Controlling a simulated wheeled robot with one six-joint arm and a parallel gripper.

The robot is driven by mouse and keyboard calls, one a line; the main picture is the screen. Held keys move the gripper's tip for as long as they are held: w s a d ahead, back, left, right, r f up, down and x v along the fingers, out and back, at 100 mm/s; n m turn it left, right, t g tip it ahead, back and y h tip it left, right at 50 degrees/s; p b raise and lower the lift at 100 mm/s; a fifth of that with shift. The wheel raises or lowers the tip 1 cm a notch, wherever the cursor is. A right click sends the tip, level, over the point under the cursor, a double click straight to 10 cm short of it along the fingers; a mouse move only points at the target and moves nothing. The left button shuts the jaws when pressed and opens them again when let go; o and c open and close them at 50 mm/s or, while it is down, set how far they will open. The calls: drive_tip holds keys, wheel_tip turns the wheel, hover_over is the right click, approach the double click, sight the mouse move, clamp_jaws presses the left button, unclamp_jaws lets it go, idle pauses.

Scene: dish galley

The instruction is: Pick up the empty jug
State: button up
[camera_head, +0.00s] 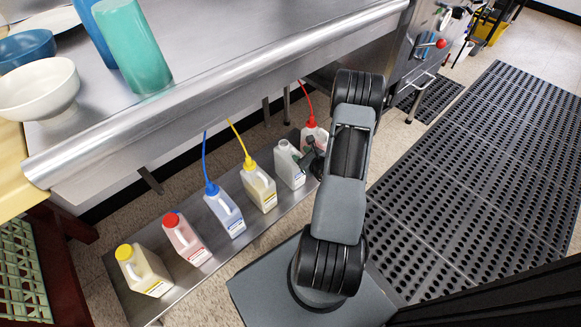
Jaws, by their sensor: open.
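Several jugs stand in a row on a low steel shelf (135,284) under the counter. A pale jug with no coloured cap or hose showing (289,168) stands near the far end and looks empty, though I cannot see inside it. My gripper (303,156) is open beside this jug, at the right of its upper part. Whether the fingers are around its handle or touching it I cannot tell, as they are small and partly hidden by my arm.
Beside it are a yellow-hosed jug (260,189) and a red-hosed jug (314,135). A blue-hosed jug (225,214), red-capped jug (185,238) and yellow-capped jug (144,271) stand nearer. The steel counter (240,50) overhangs the shelf. A black floor mat (490,160) lies clear at right.

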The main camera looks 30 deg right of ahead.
sight(297, 153)
drive_tip(key=b+x, duration=0.1)
drive_tip(key=x, duration=0.2)
drive_tip(key=shift+w+a+f, duration=0.15)
drive_tip(key=shift+w+f, duration=0.1)
drive_tip(key=shift+f, duration=0.1)
drive_tip(key=shift+w+b, duration=0.35)
drive_tip(key=shift+w, duration=0.1)
clamp_jaws()
